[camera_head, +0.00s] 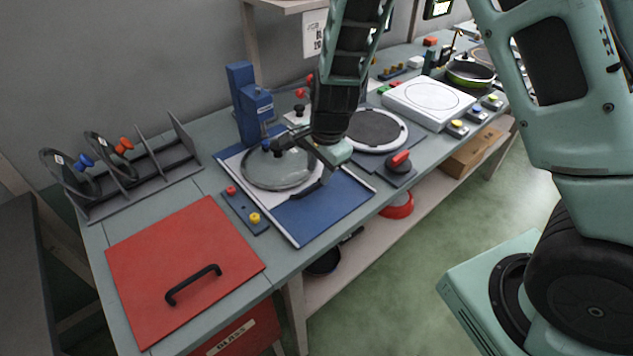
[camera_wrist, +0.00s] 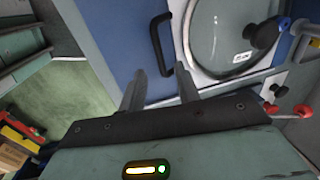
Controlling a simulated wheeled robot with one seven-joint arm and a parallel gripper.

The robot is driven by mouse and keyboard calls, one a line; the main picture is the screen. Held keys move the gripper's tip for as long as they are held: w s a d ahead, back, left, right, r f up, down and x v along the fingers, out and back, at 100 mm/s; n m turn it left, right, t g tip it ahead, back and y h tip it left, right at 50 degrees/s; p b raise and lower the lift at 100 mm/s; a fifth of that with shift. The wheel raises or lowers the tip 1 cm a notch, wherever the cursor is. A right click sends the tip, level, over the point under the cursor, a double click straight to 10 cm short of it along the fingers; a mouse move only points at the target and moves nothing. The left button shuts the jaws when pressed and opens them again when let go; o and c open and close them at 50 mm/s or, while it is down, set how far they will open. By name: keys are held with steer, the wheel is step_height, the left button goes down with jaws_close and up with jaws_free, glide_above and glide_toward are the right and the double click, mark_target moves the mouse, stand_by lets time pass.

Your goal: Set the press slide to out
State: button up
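The blue press (camera_head: 247,108) stands at the back of the bench. Its flat slide, a blue and white plate (camera_head: 325,212), lies in front of it and reaches toward the bench's front edge. A round glass lid (camera_head: 278,170) with a dark knob lies on the plate. A black bar handle is on the blue part, clear in the wrist view (camera_wrist: 158,48). My gripper (camera_head: 322,170) is over the plate, beside the lid. In the wrist view my gripper (camera_wrist: 160,82) is open, its fingertips either side of the handle's near end. I cannot tell whether they touch it.
A small panel (camera_head: 245,208) with red and yellow buttons is left of the plate. A red hatch (camera_head: 180,265) with a black handle lies further left. A round dark plate (camera_head: 377,128) and a red-topped switch (camera_head: 399,165) stand to the right. A lid rack (camera_head: 135,180) is back left.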

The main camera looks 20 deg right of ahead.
mark_target(315, 186)
steer(key=shift+w+a+f, duration=0.1)
steer(key=shift+w+f, duration=0.15)
steer(key=shift+f, duration=0.95)
steer(key=shift+w+a+f, duration=0.1)
steer(key=shift+w+f, duration=0.1)
steer(key=shift+f, duration=0.95)
jaws_close()
